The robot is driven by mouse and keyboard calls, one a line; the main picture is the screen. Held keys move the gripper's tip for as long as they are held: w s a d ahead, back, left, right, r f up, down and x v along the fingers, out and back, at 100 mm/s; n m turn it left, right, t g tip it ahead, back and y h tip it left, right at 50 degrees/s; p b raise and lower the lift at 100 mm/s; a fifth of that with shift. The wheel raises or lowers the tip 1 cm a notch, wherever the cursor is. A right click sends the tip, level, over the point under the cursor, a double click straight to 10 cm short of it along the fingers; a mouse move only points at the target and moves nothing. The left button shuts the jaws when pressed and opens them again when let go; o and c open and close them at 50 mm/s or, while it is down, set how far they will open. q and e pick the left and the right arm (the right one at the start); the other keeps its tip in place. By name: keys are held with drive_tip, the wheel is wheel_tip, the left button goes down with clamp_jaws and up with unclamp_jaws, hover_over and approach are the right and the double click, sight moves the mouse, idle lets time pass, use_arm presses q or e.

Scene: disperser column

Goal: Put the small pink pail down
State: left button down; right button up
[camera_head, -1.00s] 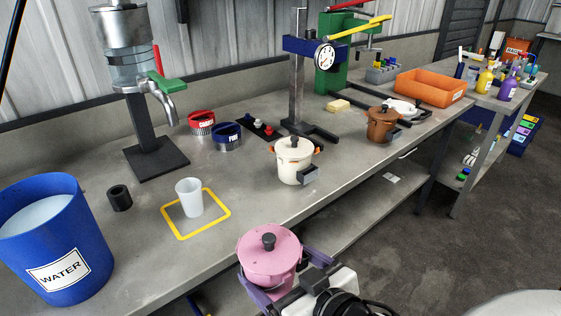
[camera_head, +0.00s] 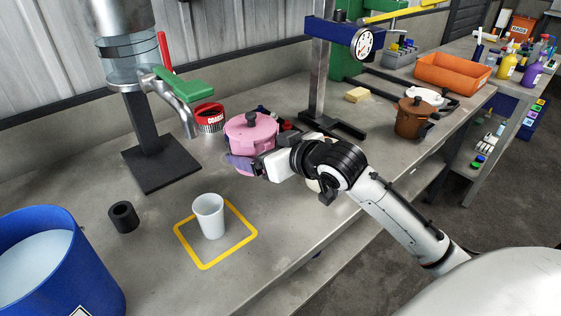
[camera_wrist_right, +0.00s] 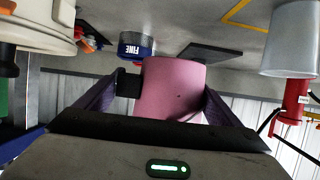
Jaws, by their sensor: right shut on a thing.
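The small pink pail (camera_head: 250,133), lidded with a dark knob, is upright over the bench, left of the press stand. My right gripper (camera_head: 250,164) is shut on it from the near side, with purple fingers. In the right wrist view, which is upside down, the pail (camera_wrist_right: 172,88) sits between the two fingers (camera_wrist_right: 158,98). I cannot tell whether its base touches the bench. My left gripper is not in view.
A white cup (camera_head: 209,215) stands inside a yellow square (camera_head: 203,267). The red COARSE ring (camera_head: 208,118) is left of the pail. The blue FINE ring (camera_wrist_right: 136,46) and cream pot (camera_wrist_right: 38,27) show in the wrist view. A blue water bucket (camera_head: 95,270) stands at left.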

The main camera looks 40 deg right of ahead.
sight(262, 190)
drive_tip(key=f, duration=0.3)
drive_tip(key=shift+s+f, duration=0.2)
drive_tip(key=shift+s, duration=0.1)
wheel_tip(262, 190, down, 5)
drive_tip(key=shift+b, duration=0.75)
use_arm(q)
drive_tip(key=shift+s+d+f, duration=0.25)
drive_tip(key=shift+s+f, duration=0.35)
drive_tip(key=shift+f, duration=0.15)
use_arm(e)
drive_tip(key=o, duration=1.3)
drive_tip(key=shift+f, duration=0.2)
drive_tip(key=shift+c, duration=0.2)
